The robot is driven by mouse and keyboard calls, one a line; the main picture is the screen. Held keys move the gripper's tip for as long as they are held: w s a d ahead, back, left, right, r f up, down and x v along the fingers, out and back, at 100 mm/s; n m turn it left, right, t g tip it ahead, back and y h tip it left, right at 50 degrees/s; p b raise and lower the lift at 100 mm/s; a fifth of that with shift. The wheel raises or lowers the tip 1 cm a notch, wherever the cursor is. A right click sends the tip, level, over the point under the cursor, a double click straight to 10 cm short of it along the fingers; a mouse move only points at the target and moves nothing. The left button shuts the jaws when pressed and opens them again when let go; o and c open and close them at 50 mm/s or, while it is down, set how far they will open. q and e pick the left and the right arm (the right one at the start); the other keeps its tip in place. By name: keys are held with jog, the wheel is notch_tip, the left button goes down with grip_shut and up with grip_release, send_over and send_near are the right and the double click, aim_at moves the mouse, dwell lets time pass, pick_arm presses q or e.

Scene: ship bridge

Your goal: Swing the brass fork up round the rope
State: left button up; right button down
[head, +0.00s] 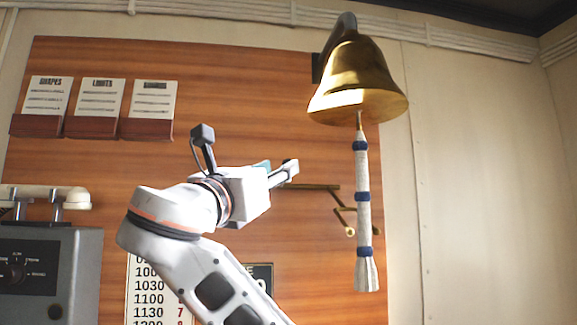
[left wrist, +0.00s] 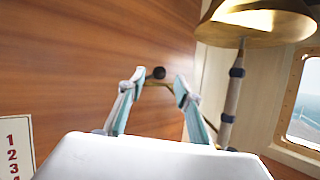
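The brass fork (head: 338,200) is a thin bar on the wood panel, with short prongs bent down at its right end, just left of the rope in the head view. The bell rope (head: 362,190) is white with blue bands and hangs straight down from the brass bell (head: 358,82). My left gripper (head: 290,170) is at the bar's left end. In the left wrist view its fingers (left wrist: 155,82) are apart, with part of the brass bar (left wrist: 160,84) and a black knob (left wrist: 158,73) seen between them. I cannot tell whether they touch. My right gripper is out of view.
A grey console with a telephone handset (head: 45,193) stands at the left. Card holders (head: 92,127) are on the panel above. The wall right of the rope is clear; a window (left wrist: 305,105) shows in the left wrist view.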

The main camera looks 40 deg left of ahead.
pick_arm(q)
jog(key=shift+x, duration=2.8)
jog(key=shift+a, duration=0.1)
grip_shut()
